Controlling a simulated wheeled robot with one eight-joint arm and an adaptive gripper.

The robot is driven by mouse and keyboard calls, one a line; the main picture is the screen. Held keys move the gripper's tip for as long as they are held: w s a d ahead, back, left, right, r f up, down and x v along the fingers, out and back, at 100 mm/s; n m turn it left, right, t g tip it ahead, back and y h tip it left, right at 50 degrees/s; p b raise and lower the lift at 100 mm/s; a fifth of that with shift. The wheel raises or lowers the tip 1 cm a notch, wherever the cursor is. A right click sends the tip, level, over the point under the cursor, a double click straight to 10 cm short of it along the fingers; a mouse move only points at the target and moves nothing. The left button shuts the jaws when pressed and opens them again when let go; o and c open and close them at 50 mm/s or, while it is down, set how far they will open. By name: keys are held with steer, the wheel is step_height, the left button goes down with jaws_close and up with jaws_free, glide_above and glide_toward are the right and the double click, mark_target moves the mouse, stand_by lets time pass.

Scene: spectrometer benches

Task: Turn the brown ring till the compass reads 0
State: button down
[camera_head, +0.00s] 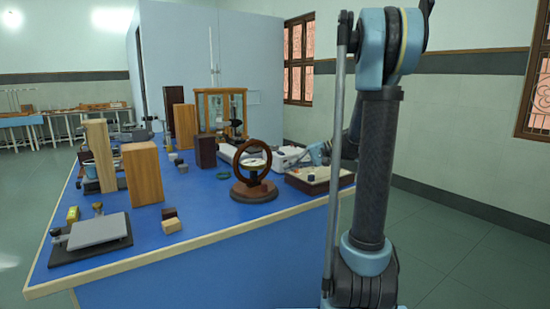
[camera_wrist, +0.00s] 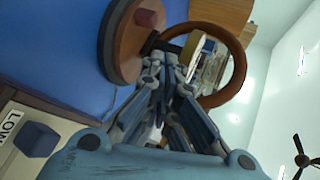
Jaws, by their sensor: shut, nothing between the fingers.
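The brown ring (camera_head: 237,160) stands upright on a round brown wooden base (camera_head: 254,192) near the front edge of the blue bench. The compass (camera_head: 252,163) shows pale through the ring; its reading is too small to tell. In the wrist view the ring (camera_wrist: 242,78) arcs across the upper right, with its base (camera_wrist: 124,45) at upper left. My gripper (camera_wrist: 165,68) is shut and empty, its fingertips close to the ring's mounting beside the base; I cannot tell if they touch. In the head view my gripper (camera_head: 319,153) is right of the ring, partly hidden by my arm.
A pale-topped box (camera_head: 320,176) stands right of the ring, close to my arm. Wooden blocks (camera_head: 143,172) and a glass balance case (camera_head: 220,110) stand left and behind.

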steer(key=w+d+y, duration=0.1)
steer(key=w, duration=0.2)
steer(key=w+d+y, duration=0.1)
steer(key=w+y, duration=0.1)
steer(key=w, duration=0.1)
steer(key=w+d+r+y, duration=0.1)
steer(key=w, duration=0.3)
steer(key=shift+w+n, duration=0.1)
steer(key=shift+n, duration=0.3)
steer(key=shift+w+d+y, duration=0.3)
steer(key=shift+w+y, duration=0.3)
steer(key=a, duration=1)
steer(key=shift+w+d, duration=0.1)
steer(key=shift+s+d+t, duration=0.3)
steer(key=shift+s+d, duration=0.15)
steer(key=shift+s, duration=0.1)
steer(key=shift+d, duration=0.1)
